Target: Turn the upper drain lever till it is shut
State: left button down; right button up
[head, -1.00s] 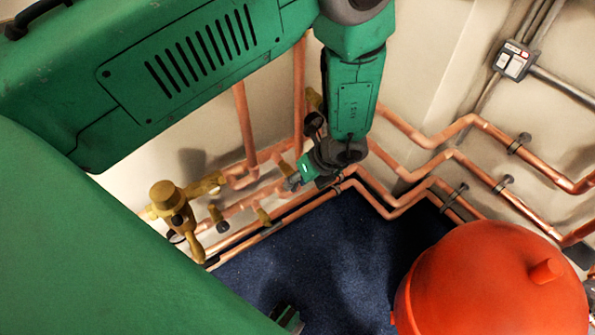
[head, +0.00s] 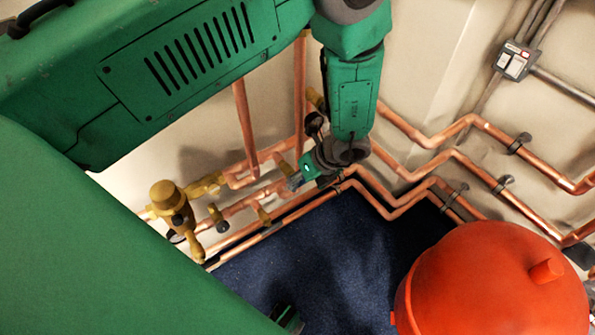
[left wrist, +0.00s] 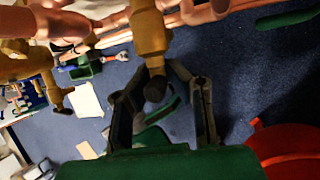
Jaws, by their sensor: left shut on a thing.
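My left gripper (head: 292,183) is at the copper pipework by the wall, beside a brass drain fitting. In the left wrist view its two dark fingers (left wrist: 163,72) close in on a brass drain valve (left wrist: 151,38) with a dark end. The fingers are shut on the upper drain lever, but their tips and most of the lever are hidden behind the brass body. The lever's exact angle cannot be told. My right gripper cannot be made out.
A larger brass valve (head: 168,197) stands left on the pipes. Copper pipes (head: 455,155) run along the wall to the right. A red-orange tank (head: 490,285) stands at front right. The blue floor (head: 335,250) between is clear. A red-handled tool (left wrist: 115,58) lies on the floor.

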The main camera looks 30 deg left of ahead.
pick_arm(q)
jog(key=shift+w, duration=0.15)
jog(key=shift+f+g+y+b, duration=0.15)
jog(key=shift+g+y+b, duration=0.25)
jog(key=shift+g, duration=0.5)
jog(key=shift+f+m+g+y+b, duration=0.1)
jog(key=shift+m+g+y+b, duration=0.3)
jog(key=shift+g+b, duration=0.4)
jog(key=g+y+b, duration=0.1)
jog(key=g+b, duration=0.1)
jog(key=b, duration=0.1)
jog(key=m+g+y+b, duration=0.1)
jog(key=g+y+b, duration=0.1)
jog(key=b, duration=0.2)
jog(key=shift+m+g, duration=0.3)
jog(key=shift+r+m+g+y+b, duration=0.2)
jog(key=shift+g+y+b, duration=0.3)
jog(key=shift+b, duration=0.45)
jog(key=shift+r+m+g+y+b, duration=0.15)
jog(key=shift+g+y+b, duration=0.3)
jog(key=shift+b, duration=0.45)
jog(key=shift+f, duration=0.1)
